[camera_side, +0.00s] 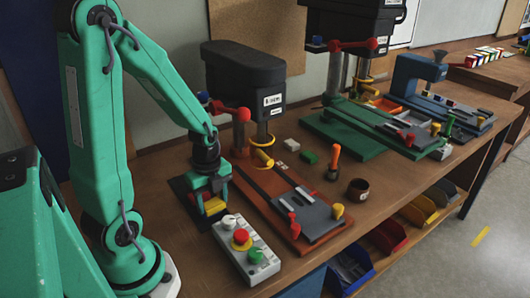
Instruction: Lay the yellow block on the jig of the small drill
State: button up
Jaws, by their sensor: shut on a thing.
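The yellow block (214,206) is between the jaws of my gripper (213,197), which is shut on it. My gripper hides part of the block. Both are low over a dark pad (184,197) left of the drill; I cannot tell whether the block still touches the pad. The drill with the orange-brown base (262,186) has a black head (240,68) with a white label, and looks like the smaller of the two. Its grey jig (320,221) sits on the front of the base, to the right of my gripper, with no block visible on it.
A control box (246,254) with red and green buttons stands just in front of my gripper. An orange-handled tool (334,158), a green block (309,158) and a dark cup (358,189) stand right of the drill base. Another drill with a green base (345,140) is farther right.

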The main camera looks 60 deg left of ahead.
aim_at(210, 207)
jog(key=n, duration=0.1)
jog(key=r+n, duration=0.1)
jog(key=n, duration=0.1)
jog(key=shift+s+d+r+n, duration=0.25)
jog(key=shift+r+n, duration=0.05)
jog(key=shift+r, duration=0.1)
jog(key=n, duration=0.1)
jog(key=r+n, duration=0.2)
jog(key=n, duration=0.1)
jog(key=shift+s+d+r, duration=0.2)
jog(key=shift+s+d, duration=0.05)
jog(key=shift+s, duration=0.1)
jog(key=r+n, duration=0.1)
jog(key=n, duration=0.2)
jog(key=r+n, duration=0.1)
jog(key=shift+s+d+r, duration=0.3)
jog(key=shift+s+r, duration=0.05)
jog(key=shift+s, duration=0.05)
jog(key=s+d+r+n, duration=0.2)
jog(key=d+r+n, duration=0.1)
jog(key=r+n, duration=0.75)
jog(key=w+d+f+m, duration=0.4)
jog(key=w+d+f, duration=0.1)
jog(key=d+f, duration=0.25)
jog(key=w+r, duration=0.2)
jog(key=w, duration=0.5)
jog(key=w+a+r+m, duration=0.1)
jog(key=w+r, duration=0.2)
jog(key=w, duration=0.5)
jog(key=shift+w, duration=0.2)
